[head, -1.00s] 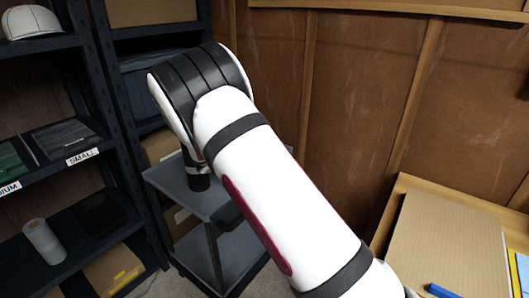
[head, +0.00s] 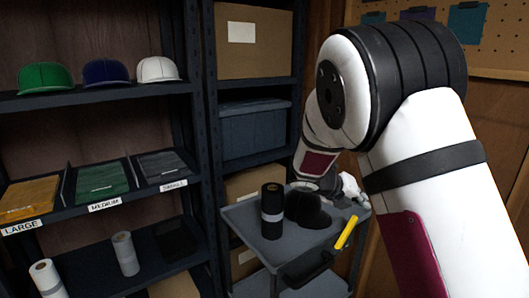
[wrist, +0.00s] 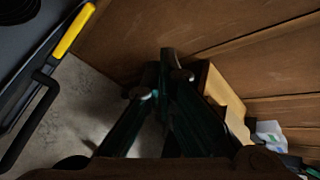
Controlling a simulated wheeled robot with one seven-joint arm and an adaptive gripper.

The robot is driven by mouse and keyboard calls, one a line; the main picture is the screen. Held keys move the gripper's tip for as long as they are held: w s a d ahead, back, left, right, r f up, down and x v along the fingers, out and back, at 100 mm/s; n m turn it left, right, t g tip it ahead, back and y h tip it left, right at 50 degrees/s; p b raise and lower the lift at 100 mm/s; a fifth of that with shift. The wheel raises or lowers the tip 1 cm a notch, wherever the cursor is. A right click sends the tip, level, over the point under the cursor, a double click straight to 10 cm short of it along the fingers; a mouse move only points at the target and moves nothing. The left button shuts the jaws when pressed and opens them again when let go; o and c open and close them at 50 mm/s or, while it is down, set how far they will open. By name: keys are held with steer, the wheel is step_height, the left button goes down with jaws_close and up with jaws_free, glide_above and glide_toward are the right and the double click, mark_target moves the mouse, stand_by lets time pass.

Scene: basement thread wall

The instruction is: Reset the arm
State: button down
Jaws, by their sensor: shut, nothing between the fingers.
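My arm crosses the right side of the head view, its large black-banded joint bent high up and the forearm reaching down behind it toward the cart. My gripper is not clearly seen in the head view, where the arm hides much of that area. In the wrist view my gripper (wrist: 160,88) shows as dark green fingers drawn together, with nothing held. Below the fingers is grey floor, with brown wall panels behind them.
A grey cart (head: 239,220) carries a black roll (head: 271,212), a dark rounded item (head: 307,208) and a yellow-ended item (head: 346,232). The cart's dark handle (wrist: 35,100) is left of my gripper. A shelf unit (head: 100,98) with caps and folded cloths stands left.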

steer(key=s+r+m+g+y+p, duration=0.1)
steer(key=s+r+m+y, duration=0.1)
steer(key=s+r+m, duration=0.35)
steer(key=s+r+m+y+p, duration=0.1)
steer(key=s+r+m+y, duration=0.15)
steer(key=s+m, duration=0.6)
steer(key=s+r+m+g+y+p, duration=0.1)
steer(key=s+r+m, duration=0.3)
steer(key=s, duration=0.5)
steer(key=s+a+r+m+y+p, duration=0.1)
steer(key=s+a+m+y, duration=0.1)
steer(key=s+m, duration=0.5)
steer(key=s+a+r+m+t+y+p, duration=0.1)
steer(key=s+a+m, duration=0.4)
steer(key=s, duration=0.8)
steer(key=r+m+y, duration=0.1)
steer(key=m+y, duration=0.1)
steer(key=m, duration=0.1)
steer(key=shift+s+a+p, duration=0.3)
steer(key=shift+s+p, duration=0.05)
